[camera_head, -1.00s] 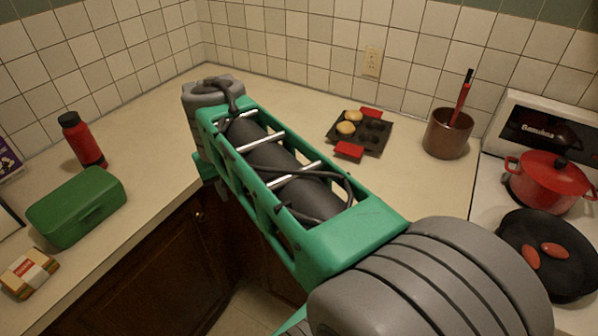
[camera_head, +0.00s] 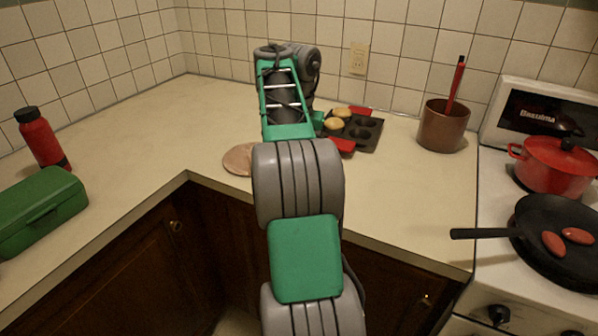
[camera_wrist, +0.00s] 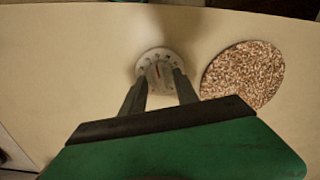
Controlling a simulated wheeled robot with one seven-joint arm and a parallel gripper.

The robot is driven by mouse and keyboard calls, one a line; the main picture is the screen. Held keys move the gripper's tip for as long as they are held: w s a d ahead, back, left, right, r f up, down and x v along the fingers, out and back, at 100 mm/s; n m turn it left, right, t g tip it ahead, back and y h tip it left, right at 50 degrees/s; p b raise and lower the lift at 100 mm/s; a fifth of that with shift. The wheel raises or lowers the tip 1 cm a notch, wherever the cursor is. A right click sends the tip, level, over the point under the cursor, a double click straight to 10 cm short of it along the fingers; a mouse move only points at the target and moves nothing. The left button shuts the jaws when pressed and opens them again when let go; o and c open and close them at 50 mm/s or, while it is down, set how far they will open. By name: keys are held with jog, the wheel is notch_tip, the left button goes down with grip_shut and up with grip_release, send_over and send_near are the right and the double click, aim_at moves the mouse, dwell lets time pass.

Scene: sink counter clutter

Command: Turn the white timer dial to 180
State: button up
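The white timer (camera_wrist: 146,59) sits on the counter in the wrist view. It is round, with dark marks around its face and a red mark near the middle. My gripper (camera_wrist: 160,76) is over it, its two dark fingers apart and their tips overlapping the near part of the timer's face. The centre of the timer shows between the fingers. I cannot tell whether the fingers touch it. The marks are too small to read the setting. In the head view my arm hides the timer and the fingertips.
A round speckled trivet (camera_wrist: 243,73) lies just right of the timer; it also shows in the head view (camera_head: 238,159). A muffin pan (camera_head: 367,133), a brown pot (camera_head: 443,127) and a wall outlet (camera_head: 358,58) are nearby. A green box (camera_head: 38,212) and red bottle (camera_head: 41,139) stand left.

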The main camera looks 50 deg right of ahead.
jog(key=shift+f, duration=0.2)
jog(key=shift+c, duration=0.3)
grip_shut()
